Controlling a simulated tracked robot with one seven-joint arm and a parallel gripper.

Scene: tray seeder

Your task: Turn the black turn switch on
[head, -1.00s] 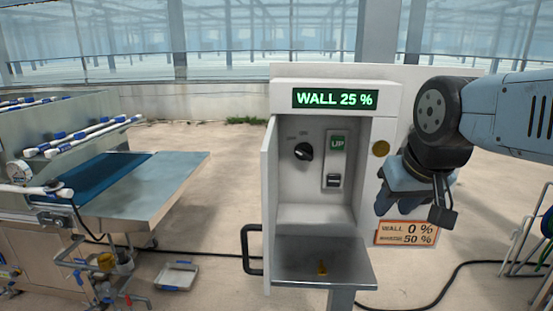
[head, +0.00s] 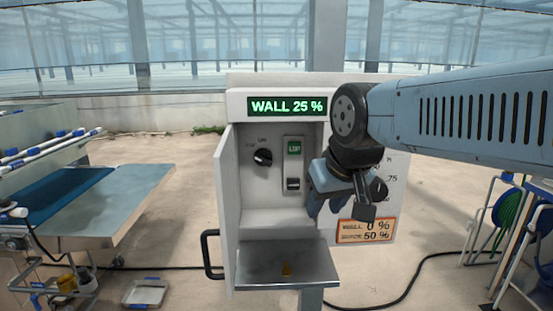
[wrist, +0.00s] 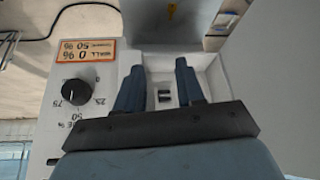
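The black turn switch (head: 263,157) sits on the back wall of the open white cabinet (head: 232,105), upper left, with small markings above it. Its pointer looks slanted; I cannot surely read its setting. My gripper (head: 338,212) is at the cabinet's right edge, right of and lower than the switch. In the wrist view my gripper (wrist: 157,78) shows two blue fingers spread apart with nothing held. A small black rocker (wrist: 165,96) shows between them, beyond the fingers. The turn switch is not visible in the wrist view.
A black percentage dial (wrist: 76,92) is beside the opening, near an orange label (head: 366,231). The display (head: 287,106) reads WALL 25 %. The open door (head: 229,190) stands left.

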